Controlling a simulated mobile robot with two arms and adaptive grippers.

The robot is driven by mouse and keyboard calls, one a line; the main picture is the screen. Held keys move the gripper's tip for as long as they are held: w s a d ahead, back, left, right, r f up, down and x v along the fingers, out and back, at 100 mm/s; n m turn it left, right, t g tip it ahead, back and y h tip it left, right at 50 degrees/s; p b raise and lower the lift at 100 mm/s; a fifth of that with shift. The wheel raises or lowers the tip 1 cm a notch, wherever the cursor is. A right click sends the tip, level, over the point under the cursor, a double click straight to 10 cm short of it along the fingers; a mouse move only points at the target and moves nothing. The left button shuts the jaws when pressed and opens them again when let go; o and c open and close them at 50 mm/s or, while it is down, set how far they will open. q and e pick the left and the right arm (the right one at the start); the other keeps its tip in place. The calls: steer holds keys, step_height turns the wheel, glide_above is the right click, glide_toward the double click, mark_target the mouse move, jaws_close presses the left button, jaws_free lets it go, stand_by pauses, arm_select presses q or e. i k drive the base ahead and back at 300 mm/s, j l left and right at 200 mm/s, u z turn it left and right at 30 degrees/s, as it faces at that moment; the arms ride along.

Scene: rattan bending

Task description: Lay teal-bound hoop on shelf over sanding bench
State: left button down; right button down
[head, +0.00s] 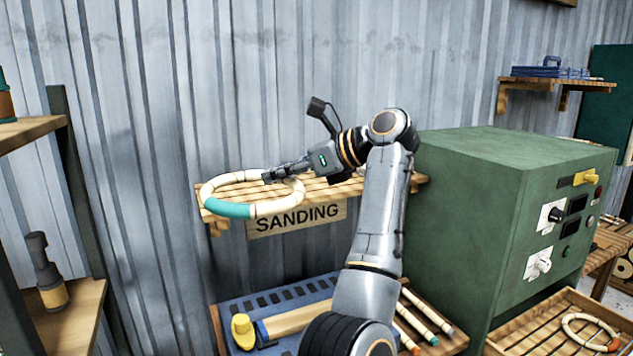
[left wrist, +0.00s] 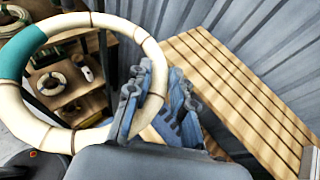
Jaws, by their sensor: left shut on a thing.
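The cream hoop with a teal-bound section (head: 228,210) is in my left gripper (head: 272,176), which is shut on its rim. The hoop is roughly level at the left end of the slatted wooden shelf (head: 320,190) marked SANDING. In the left wrist view the hoop (left wrist: 35,125) lies mostly to the left of the shelf (left wrist: 240,85), with other shelving showing through it. My left gripper's fingers (left wrist: 160,75) are at the shelf's edge there. I cannot tell whether the hoop touches the shelf. My right gripper is not in view.
The sanding bench (head: 265,300) stands below, with a yellow-knobbed tool (head: 242,330) and coloured-tip sticks (head: 420,322). A green machine cabinet (head: 480,190) stands close on the right. Another hoop (head: 590,333) lies in a slatted tray. Wooden shelves (head: 70,315) are at left.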

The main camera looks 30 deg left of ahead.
mark_target(303, 181)
steer(key=i, duration=1.5)
